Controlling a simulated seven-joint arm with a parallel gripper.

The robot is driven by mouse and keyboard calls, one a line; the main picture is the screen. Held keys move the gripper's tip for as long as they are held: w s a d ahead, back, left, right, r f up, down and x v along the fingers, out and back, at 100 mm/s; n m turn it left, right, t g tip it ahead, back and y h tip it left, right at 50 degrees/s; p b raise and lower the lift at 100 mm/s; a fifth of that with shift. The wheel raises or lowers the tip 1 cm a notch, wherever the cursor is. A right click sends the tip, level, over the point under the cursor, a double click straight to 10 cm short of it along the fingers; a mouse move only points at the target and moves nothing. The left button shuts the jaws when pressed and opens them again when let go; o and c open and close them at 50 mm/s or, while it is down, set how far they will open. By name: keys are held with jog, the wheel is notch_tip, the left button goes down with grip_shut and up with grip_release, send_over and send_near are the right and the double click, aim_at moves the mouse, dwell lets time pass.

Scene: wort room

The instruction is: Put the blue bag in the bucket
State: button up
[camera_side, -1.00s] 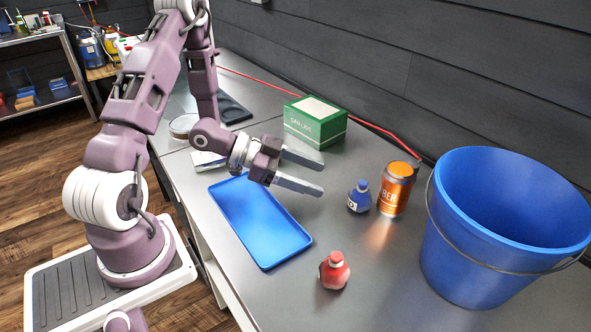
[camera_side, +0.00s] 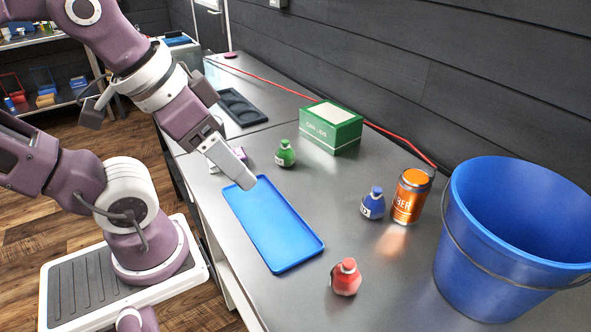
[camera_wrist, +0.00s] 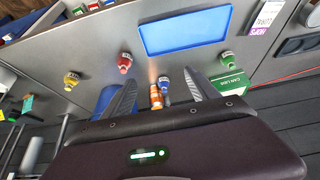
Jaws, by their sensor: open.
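The blue bag (camera_side: 373,204) stands upright on the grey bench, just left of an orange can. It also shows in the wrist view (camera_wrist: 164,84), between my open fingers in the picture but well beyond them. The blue bucket (camera_side: 462,255) stands at the right of the bench; its visible inside looks empty, and its floor is hidden. In the wrist view the bucket (camera_wrist: 104,98) is partly behind my left finger. My gripper (camera_side: 246,182) is in the air over the far end of the blue tray, open and empty, away from the bag and bucket.
The orange can (camera_side: 412,195) is close beside the blue bag. A red bag (camera_side: 345,280) stands nearer the front edge, a green bag (camera_side: 286,154) farther back. The blue tray (camera_side: 272,228) is bare. A green box (camera_side: 331,128) and red cable are by the wall.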

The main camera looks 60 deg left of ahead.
jog(key=shift+w, duration=0.15)
jog(key=n+g+h, duration=0.3)
jog(key=n+g, duration=0.1)
jog(key=n, duration=0.9)
send_over(376, 201)
jog(key=s+a, duration=0.2)
jog(key=s, duration=0.7)
notch_tip(376, 201, down, 4)
jog(key=w+f+n, duration=0.2)
jog(key=w+f, duration=0.1)
jog(key=f, duration=0.3)
jog(key=w+f+n+h, duration=0.1)
jog(key=w+f+n, duration=0.2)
jog(key=f, duration=0.3)
jog(key=w+d+f+n, duration=0.1)
jog(key=w+f+n, duration=0.1)
jog(key=w+f, duration=0.2)
notch_tip(376, 201, down, 2)
jog(key=shift+w+f+n+g+h, duration=0.1)
jog(key=shift+n+g+h, duration=0.2)
jog(key=shift+n+g, duration=0.1)
grip_shut()
